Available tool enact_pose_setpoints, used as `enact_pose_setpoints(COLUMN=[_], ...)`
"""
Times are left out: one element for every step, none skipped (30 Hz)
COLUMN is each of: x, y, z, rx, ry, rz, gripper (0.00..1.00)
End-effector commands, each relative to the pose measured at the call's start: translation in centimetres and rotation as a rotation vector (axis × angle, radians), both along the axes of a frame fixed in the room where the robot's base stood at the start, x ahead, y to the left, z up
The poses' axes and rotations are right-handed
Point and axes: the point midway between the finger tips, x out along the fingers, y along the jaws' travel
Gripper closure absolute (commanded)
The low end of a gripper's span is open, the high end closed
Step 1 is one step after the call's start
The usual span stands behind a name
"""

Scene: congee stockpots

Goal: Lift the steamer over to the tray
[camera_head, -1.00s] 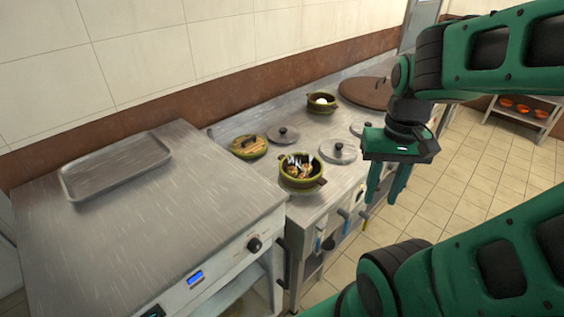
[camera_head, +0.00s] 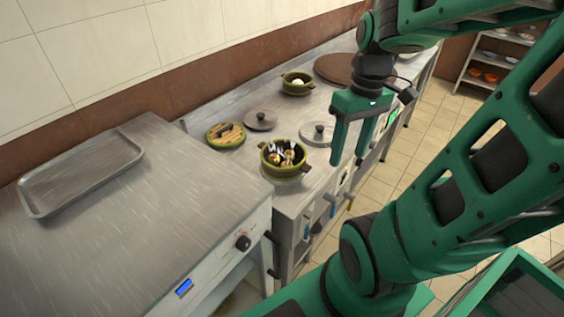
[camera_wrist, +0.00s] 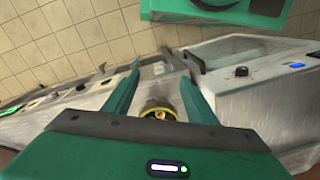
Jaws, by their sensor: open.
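I cannot tell for sure which vessel is the steamer. A green two-handled pot (camera_head: 284,158) with round pale and brown food in it stands near the front edge of the steel counter. It also shows in the wrist view (camera_wrist: 158,113), between my fingers in the picture and beyond them. My gripper (camera_head: 350,160) is open and empty, pointing down, to the right of this pot and apart from it. The grey metal tray (camera_head: 38,207) lies on the left counter, against the back. It looks empty.
A shallow green dish (camera_head: 226,135) with stick-shaped food, a green pot (camera_head: 297,84) with a white item, and grey lids (camera_head: 260,120) (camera_head: 318,134) stand around the food pot. A large brown lid (camera_head: 335,68) lies farther back. The left counter (camera_head: 150,215) is clear before the tray.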

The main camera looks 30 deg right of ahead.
Motion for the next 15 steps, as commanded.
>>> enact_pose_setpoints(x=[1.4, 2.3, 3.4, 4.2, 5.0, 6.0, 6.8, 7.6, 8.6, 9.3, 9.9, 10.8, 11.3, 11.9, 12.5], y=[-0.4, -0.5, -0.6, -0.8, -1.0, -1.2, -1.3, -1.6, -1.8, -2.1, -2.3, -2.6, -2.8, -3.0, -3.2], z=[-0.3, -0.4, -0.6, -0.8, -1.0, -1.3, -1.5, -1.8, -2.2, -2.5, -2.8, -3.2, -3.6, -3.9, -4.3], rx=[0.021, 0.035, 0.054, 0.069, 0.083, 0.104, 0.118, 0.133, 0.153, 0.166, 0.18, 0.197, 0.209, 0.219, 0.231], ry=[-0.001, -0.008, -0.02, -0.028, -0.04, -0.056, -0.07, -0.086, -0.109, -0.128, -0.147, -0.174, -0.195, -0.215, -0.244], rz=[0.114, 0.194, 0.302, 0.38, 0.46, 0.565, 0.644, 0.722, 0.825, 0.902, 0.977, 1.071, 1.138, 1.203, 1.282], gripper=[0.48, 0.48, 0.48, 0.48, 0.48, 0.48, 0.48, 0.48, 0.48, 0.48, 0.48, 0.48, 0.48, 0.48, 0.48])
